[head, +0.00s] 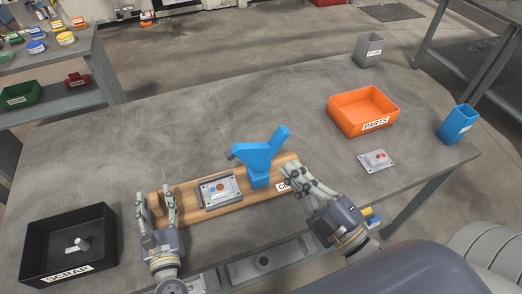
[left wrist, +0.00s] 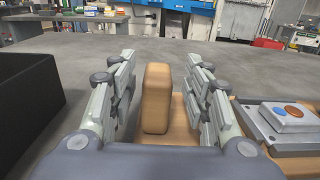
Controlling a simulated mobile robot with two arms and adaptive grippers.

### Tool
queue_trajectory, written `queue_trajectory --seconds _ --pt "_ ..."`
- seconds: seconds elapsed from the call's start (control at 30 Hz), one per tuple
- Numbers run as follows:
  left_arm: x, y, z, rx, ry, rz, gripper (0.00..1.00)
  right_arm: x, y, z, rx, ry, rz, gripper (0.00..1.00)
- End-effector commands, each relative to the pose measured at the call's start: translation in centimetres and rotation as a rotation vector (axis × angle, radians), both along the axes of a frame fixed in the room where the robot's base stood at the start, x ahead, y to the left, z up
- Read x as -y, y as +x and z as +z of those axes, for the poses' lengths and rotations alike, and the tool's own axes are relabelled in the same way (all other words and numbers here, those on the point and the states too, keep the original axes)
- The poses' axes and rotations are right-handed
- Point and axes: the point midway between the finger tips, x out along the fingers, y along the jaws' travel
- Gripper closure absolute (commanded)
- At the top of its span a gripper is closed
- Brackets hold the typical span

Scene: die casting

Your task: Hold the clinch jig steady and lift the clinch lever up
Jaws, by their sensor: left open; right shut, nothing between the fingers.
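The clinch jig is a wooden board (head: 238,208) with a metal fixture plate (head: 219,192) on it. A blue clinch lever (head: 262,158) stands on the board right of the plate, with one arm angled up to the right. My left gripper (head: 154,190) is open at the board's left end. In the left wrist view, its fingers (left wrist: 156,85) stand on both sides of the jig's upright wooden end block (left wrist: 156,98), with gaps showing. My right gripper (head: 291,176) is shut and empty by the board's right end, right of the lever; whether it touches the board I cannot tell.
A black SCRAP bin (head: 35,230) with a small part stands left of my left gripper. An orange PARTS bin (head: 340,117), a grey bin (head: 368,50), a blue bin (head: 457,124) and a small metal plate with a red part (head: 376,160) are at the right. The table behind the jig is clear.

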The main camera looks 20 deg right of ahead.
Motion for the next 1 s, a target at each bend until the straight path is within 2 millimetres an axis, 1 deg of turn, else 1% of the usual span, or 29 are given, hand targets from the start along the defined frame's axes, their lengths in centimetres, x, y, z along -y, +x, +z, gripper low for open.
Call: queue_trajectory --seconds 0.03,0.17,0.27,0.5,0.6,0.7,0.83,1.0 --pt "-0.1 -0.2 -0.7 -0.012 0.018 -0.003 0.55 0.0 0.0 -0.1 0.0 0.0 0.0 1.0" --pt "-0.1 -0.7 -0.6 -0.011 0.016 -0.002 0.55 0.0 0.0 -0.1 0.0 0.0 0.0 1.0" --pt "-0.1 -2.0 -0.6 -0.01 0.015 -0.002 0.55 0.0 0.0 0.0 0.0 0.0 0.0 1.0" --pt "0.0 -7.1 -0.3 -0.007 0.009 -0.004 0.55 0.0 0.0 0.0 0.0 0.0 0.0 1.0" --pt "0.0 -9.0 -0.3 -0.006 0.005 -0.004 0.55 0.0 0.0 0.0 0.0 0.0 0.0 1.0" --pt "0.0 -10.5 -0.2 -0.004 0.005 -0.003 0.55 0.0 0.0 0.0 0.0 0.0 0.0 1.0" --pt "-0.1 -11.7 -0.1 -0.002 0.002 -0.001 0.55 0.0 0.0 0.0 0.0 0.0 0.0 1.0" --pt "-0.1 -12.1 0.0 0.0 0.0 -0.001 0.55 0.0 0.0 0.0 0.0 0.0 0.0 1.0"
